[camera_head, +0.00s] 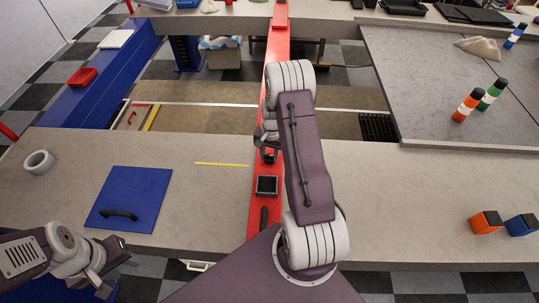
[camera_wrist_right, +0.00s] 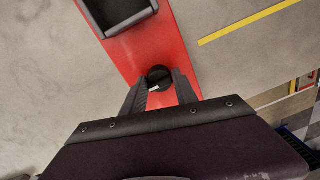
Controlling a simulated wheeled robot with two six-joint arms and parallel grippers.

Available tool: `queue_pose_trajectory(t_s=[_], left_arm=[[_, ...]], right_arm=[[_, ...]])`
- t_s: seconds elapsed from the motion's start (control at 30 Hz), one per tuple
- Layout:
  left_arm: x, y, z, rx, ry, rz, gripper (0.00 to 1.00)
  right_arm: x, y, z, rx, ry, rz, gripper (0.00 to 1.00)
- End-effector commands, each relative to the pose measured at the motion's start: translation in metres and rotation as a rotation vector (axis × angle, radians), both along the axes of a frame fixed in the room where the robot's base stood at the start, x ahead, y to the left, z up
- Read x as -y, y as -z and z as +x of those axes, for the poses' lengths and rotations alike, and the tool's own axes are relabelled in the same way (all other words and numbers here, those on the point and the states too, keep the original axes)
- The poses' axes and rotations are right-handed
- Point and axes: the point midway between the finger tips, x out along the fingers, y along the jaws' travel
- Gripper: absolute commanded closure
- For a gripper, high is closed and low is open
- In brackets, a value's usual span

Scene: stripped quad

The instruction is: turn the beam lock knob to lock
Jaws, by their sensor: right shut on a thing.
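The black round beam lock knob (camera_wrist_right: 158,73) sits on the red beam (camera_wrist_right: 182,45) and has a small white mark on it. My right gripper (camera_wrist_right: 161,80) is shut on the knob, one finger on each side of it. In the head view the red beam (camera_head: 277,50) runs from the near counter to the far one. There my right gripper (camera_head: 268,152) is over the beam, and my own arm hides much of it and the knob. My left gripper (camera_head: 112,272) is open and empty at the lower left, by the near counter's front edge.
A square black tray (camera_head: 266,185) sits on the beam near the knob. A blue panel with a black handle (camera_head: 127,195), a grey tape roll (camera_head: 39,162) and orange (camera_head: 486,222) and blue (camera_head: 521,225) blocks lie on the near counter. A yellow strip (camera_head: 222,164) lies left of the beam.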

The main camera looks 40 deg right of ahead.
Motion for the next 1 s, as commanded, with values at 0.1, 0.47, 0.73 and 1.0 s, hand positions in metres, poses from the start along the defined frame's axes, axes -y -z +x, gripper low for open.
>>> queue_pose_trajectory(t_s=[0.1,0.47,0.73,1.0], left_arm=[[0.000,0.000,0.000,0.000,0.000,0.000,0.64],[0.000,0.000,0.000,0.000,0.000,0.000,0.64],[0.000,0.014,0.000,0.000,0.000,0.000,0.64],[0.000,0.019,0.000,0.000,0.000,0.000,0.64]], right_arm=[[-0.002,0.001,-0.002,-0.007,0.002,0.006,0.60],[-0.001,0.000,-0.001,-0.003,0.000,0.002,0.45],[0.001,-0.047,-0.001,0.003,0.002,-0.001,0.45],[0.001,-0.088,-0.004,-0.002,0.000,0.001,0.45]])
